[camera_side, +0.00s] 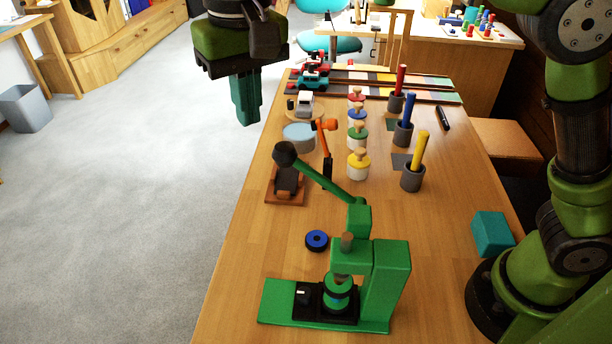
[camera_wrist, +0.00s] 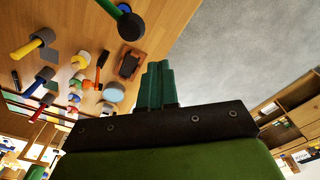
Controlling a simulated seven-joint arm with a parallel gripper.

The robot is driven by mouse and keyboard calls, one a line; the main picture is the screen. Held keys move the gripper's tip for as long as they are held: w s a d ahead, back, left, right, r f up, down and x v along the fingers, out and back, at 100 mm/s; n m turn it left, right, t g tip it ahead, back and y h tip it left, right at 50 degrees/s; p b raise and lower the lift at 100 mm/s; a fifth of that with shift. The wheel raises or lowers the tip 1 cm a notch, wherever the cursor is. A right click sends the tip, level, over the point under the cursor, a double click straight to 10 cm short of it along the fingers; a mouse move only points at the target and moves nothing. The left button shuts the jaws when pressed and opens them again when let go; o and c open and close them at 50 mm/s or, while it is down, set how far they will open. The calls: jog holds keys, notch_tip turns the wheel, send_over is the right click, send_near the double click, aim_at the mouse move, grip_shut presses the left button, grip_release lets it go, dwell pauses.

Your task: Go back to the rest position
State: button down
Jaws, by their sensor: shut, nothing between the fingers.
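My gripper (camera_side: 246,112) hangs at the top of the side view, left of the table's left edge and above the floor. Its teal fingers are together, with nothing between them. In the wrist view the fingers (camera_wrist: 158,86) also show closed and empty. The gripper is apart from every object on the table.
A teal block (camera_side: 491,234) lies near my base. The carpet (camera_side: 150,190) left of the table is clear.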

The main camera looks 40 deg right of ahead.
jog(key=s+d+f+m+t, duration=0.1)
jog(key=s+d, duration=0.3)
jog(key=d, duration=0.4)
jog(key=s+d+f+m+t+y, duration=0.1)
jog(key=s+d+f+t, duration=0.2)
jog(key=d, duration=0.5)
jog(key=s+d+f+m+t+y, duration=0.1)
jog(key=s+d+f+t, duration=0.1)
jog(key=s+d, duration=0.4)
jog(key=d+f, duration=0.1)
jog(key=d, duration=0.1)
jog(key=shift+d+f+t, duration=0.3)
jog(key=shift+f, duration=0.05)
